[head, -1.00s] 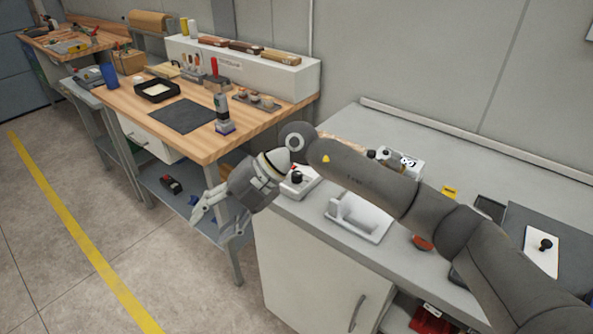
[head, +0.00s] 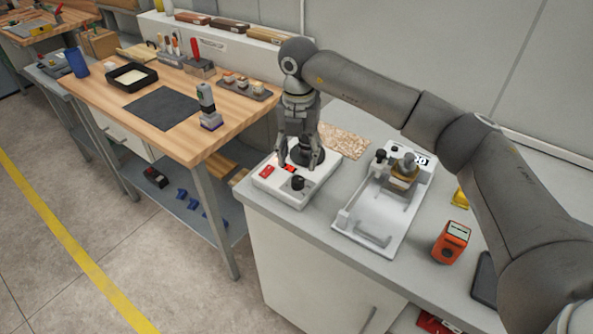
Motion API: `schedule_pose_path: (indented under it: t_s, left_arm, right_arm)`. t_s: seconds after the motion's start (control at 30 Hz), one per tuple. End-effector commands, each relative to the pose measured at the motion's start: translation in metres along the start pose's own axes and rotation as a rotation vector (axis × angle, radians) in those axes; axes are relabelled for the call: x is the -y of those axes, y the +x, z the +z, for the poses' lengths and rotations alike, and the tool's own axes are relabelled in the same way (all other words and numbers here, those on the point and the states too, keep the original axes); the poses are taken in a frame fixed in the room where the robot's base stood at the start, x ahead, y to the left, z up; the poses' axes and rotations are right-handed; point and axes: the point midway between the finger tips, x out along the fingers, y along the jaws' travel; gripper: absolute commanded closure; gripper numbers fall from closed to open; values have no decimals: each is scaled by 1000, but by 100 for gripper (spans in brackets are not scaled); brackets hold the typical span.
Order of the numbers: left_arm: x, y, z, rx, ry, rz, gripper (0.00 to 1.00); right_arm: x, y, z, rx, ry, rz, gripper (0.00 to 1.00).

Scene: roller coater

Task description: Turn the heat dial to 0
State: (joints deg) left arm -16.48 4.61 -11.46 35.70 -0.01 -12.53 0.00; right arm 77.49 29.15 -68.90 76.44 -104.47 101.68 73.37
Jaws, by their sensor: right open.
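A low white control box (head: 286,192) stands at the left end of the grey counter. On its top are a red switch (head: 266,171), a small black knob (head: 298,183) and a larger dark round part (head: 318,155) partly hidden by my gripper. I cannot read any dial marking or tell which knob is the heat dial. My right gripper (head: 300,164) points straight down over the box, open, with its fingers at the dark round part. Whether they touch it is unclear. My left gripper is not in view.
The white coater (head: 372,233) with a small display stands right of the box. An orange device (head: 451,242) and a dark flat item (head: 485,279) lie further right. A wooden workbench (head: 185,138) with tools stands left, across a gap.

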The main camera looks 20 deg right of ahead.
Motion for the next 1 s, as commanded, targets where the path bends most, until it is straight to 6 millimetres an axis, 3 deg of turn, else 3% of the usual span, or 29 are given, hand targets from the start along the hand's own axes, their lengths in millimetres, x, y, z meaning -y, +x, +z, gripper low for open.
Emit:
schedule_pose_path:
  t_s: [0.1, 0.2, 0.33, 0.53, 0.8, 1.0]
  left_arm:
    - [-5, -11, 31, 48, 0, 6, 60]
    - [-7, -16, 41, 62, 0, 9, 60]
    - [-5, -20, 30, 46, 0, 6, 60]
    - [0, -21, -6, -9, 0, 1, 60]
    - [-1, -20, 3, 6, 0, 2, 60]
    - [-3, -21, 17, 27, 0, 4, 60]
  right_arm:
    - [1, 24, -1, -5, 0, -4, 49]
    - [0, 42, -1, -5, 1, -2, 49]
    - [0, 61, -1, -4, 0, -2, 49]
    - [0, 75, 0, -2, -1, 0, 49]
    - [0, 77, 0, -1, -1, 1, 49]
    - [0, 76, 0, -1, -1, 1, 75]
